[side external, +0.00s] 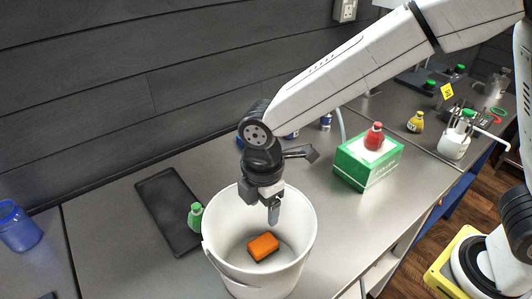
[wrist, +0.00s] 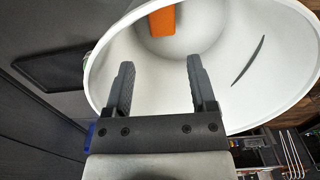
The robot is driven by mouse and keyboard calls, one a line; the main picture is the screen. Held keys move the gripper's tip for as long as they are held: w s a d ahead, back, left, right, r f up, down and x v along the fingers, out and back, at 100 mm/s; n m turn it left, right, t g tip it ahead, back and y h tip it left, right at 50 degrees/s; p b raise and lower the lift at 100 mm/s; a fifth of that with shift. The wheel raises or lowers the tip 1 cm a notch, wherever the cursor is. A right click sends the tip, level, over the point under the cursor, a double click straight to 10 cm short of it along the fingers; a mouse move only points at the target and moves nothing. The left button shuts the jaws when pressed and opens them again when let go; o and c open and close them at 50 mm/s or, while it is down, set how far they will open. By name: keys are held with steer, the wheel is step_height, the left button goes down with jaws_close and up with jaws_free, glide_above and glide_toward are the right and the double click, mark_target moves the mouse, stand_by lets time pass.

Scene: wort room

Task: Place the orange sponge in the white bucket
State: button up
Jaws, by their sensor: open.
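The white bucket (side external: 225,257) stands on the grey bench. The orange sponge (side external: 263,246) lies inside it, at the bottom. My gripper (side external: 272,212) is at the bucket's mouth, above the sponge, pointing down. In the wrist view my gripper (wrist: 158,85) is open, its two dark fingers apart with nothing between them. The wrist view also shows the sponge (wrist: 162,21), beyond the fingertips and partly cut off by the frame's top edge, and the bucket's white inner wall (wrist: 265,45).
A dark tray (side external: 165,205) lies left of the bucket, with a green-capped bottle (side external: 195,216) beside the bucket. A green-and-white box (side external: 367,165) carrying a red bottle (side external: 374,137) stands to the right. A blue container (side external: 18,229) is at far left.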

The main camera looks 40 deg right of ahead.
steer(key=shift+r, duration=2.85)
